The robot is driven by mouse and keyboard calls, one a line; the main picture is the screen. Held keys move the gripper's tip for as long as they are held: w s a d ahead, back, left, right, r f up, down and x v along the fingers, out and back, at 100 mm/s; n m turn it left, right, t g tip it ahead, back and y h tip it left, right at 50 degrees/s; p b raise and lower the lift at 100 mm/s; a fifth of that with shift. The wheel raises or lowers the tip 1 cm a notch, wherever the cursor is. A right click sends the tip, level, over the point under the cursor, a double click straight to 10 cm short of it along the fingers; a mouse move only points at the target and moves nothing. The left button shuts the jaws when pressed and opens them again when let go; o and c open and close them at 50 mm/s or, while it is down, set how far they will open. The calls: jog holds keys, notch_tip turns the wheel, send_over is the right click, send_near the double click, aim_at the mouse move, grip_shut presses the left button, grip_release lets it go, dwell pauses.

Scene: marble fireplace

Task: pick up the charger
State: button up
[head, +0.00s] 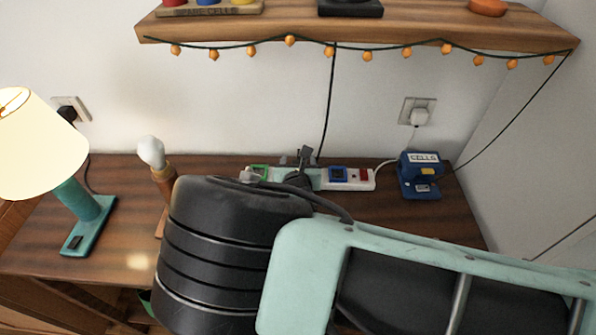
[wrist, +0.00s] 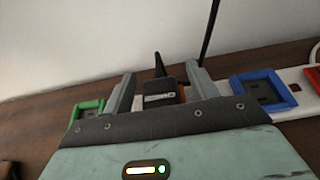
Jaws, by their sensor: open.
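A small black block with a pale label, which looks like the charger (wrist: 159,88), sits at the power strip (wrist: 219,84) in the wrist view. My gripper (wrist: 160,75) is open, with one grey finger on each side of the block. I cannot tell whether either finger touches it. In the head view my gripper (head: 298,158) is over the strip (head: 356,187), and my arm hides most of the block and part of the strip.
A blue device labelled CELLS (head: 420,176) stands right of the strip. A teal lamp (head: 80,215) and a bulb on a wooden stand (head: 152,152) are to the left. A wooden shelf (head: 300,32) with string lights hangs above. A dark cable runs down behind the strip.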

jog(key=c, duration=1.1)
jog(key=shift+o, duration=0.2)
